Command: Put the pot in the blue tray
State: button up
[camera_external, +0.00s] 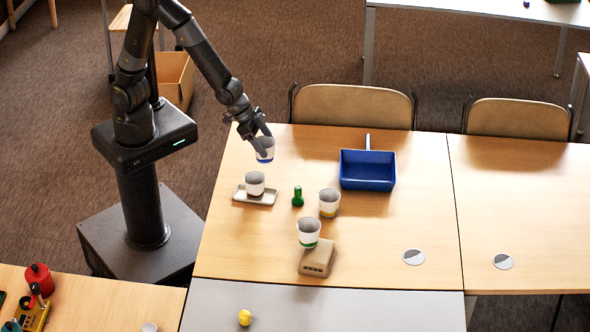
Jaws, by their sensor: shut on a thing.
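My gripper (262,143) is shut on a white pot with a blue band (266,156) above the left back part of the table. The pot looks upright; whether its base touches the table I cannot tell. The blue tray (368,184) lies on the table to the right of my gripper, its pale handle pointing to the back. It looks empty.
A white pot (255,187) stands on a small pale tray (240,194). A green figure (297,197) and a yellow-banded pot (329,206) stand nearby. A green-banded pot (308,235) is at a tan block (318,260). Chairs (352,106) stand behind. The right table is mostly clear.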

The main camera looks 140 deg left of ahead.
jog(key=w+a+n+y, duration=0.1)
jog(key=w+a+n, duration=0.1)
jog(key=w+a, duration=1.45)
send_over(358, 172)
notch_tip(358, 172, down, 6)
jog(key=shift+g, duration=0.3)
jog(key=shift+f, duration=2.15)
jog(key=shift+f, duration=0.1)
jog(key=o, duration=0.9)
jog(key=shift+o, duration=0.2)
